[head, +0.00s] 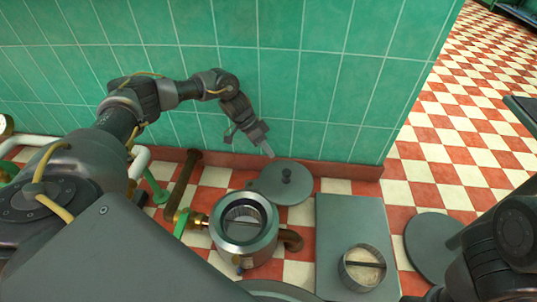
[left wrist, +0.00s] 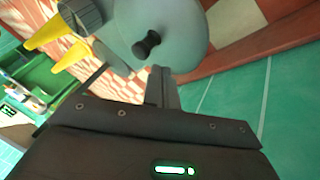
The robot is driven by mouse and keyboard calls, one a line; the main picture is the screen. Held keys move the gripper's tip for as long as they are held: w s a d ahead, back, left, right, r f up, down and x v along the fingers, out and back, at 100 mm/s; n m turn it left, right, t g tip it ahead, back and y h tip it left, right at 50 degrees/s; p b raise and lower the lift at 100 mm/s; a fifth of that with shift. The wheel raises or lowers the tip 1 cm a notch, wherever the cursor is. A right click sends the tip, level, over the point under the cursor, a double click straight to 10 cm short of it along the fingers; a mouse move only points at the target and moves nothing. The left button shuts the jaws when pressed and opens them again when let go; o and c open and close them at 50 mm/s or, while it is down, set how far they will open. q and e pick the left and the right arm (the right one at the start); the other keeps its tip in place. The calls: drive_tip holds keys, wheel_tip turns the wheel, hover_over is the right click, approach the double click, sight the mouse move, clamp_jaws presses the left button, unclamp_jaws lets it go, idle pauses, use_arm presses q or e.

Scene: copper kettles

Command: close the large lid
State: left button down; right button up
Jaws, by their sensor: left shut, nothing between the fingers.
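A round grey lid (head: 299,193) with a black knob (head: 286,175) lies open, beyond and to the right of a metal kettle (head: 218,237) with an open round mouth. In the left wrist view the lid (left wrist: 186,28) and its knob (left wrist: 146,44) are close ahead of my fingers. My left gripper (head: 268,152) is shut and empty, just beyond the lid near the green wall; its fingers also show in the left wrist view (left wrist: 160,75). I cannot tell if they touch the lid. My right arm shows at the lower right; its gripper is not visible.
A grey plate (head: 345,220) right of the kettle bears a small round pan (head: 349,277). Another grey disc (head: 430,243) lies farther right. A brown pipe (head: 182,182) and a brass valve with a green handle (head: 181,222) are left of the kettle. The tiled wall (head: 330,80) stands close behind.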

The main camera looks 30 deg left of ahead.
sight(279, 173)
use_arm(q)
drive_tip(key=b+x, duration=0.4)
drive_tip(key=x, duration=0.3)
drive_tip(key=shift+d+f, duration=0.1)
drive_tip(key=shift+f, duration=0.1)
